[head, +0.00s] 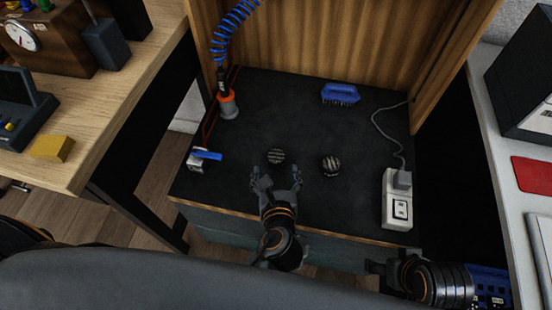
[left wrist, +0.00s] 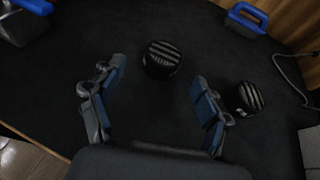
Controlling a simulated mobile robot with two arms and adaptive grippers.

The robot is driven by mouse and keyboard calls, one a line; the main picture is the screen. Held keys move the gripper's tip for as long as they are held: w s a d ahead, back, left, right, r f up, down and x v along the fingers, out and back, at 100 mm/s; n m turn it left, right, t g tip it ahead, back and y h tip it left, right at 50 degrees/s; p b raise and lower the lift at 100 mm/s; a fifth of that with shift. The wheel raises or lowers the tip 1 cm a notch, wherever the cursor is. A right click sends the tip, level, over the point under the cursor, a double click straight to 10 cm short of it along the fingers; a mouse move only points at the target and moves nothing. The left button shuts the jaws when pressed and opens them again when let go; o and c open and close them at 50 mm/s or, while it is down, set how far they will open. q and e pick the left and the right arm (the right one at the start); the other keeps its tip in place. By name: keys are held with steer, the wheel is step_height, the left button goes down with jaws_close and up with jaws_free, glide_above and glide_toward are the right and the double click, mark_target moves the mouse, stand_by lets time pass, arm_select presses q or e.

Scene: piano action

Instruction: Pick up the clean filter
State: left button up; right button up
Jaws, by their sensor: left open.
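Two small round dark filters with pale stripes lie on the dark bench top. One filter (head: 276,156) is just beyond my left gripper (head: 277,175); the other filter (head: 331,166) is to its right. I cannot tell for sure which is the clean one. My left gripper is open and empty. In the left wrist view, the nearer filter (left wrist: 162,58) sits ahead, around the gap between the fingertips (left wrist: 159,72), with no visible contact. The other filter (left wrist: 245,97) is outside the right finger. My right gripper (head: 380,268) is low at the right, its fingers unclear.
A blue brush (head: 340,93) lies at the back. A white power switch box (head: 397,200) with a cable stands at the right. A blue-handled tool (head: 205,156) is at the left edge, and a blue coiled air hose (head: 228,35) stands behind it. Wooden walls close the back.

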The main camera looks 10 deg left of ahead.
mark_target(276, 160)
arm_select(q)
steer(key=b+x, duration=0.1)
steer(key=x, duration=0.1)
steer(key=b+x, duration=0.1)
steer(key=x, duration=0.2)
steer(key=shift+w+d+r, duration=0.1)
steer(key=shift+w+r, duration=0.05)
steer(key=shift+w, duration=0.2)
steer(key=c, duration=1.2)
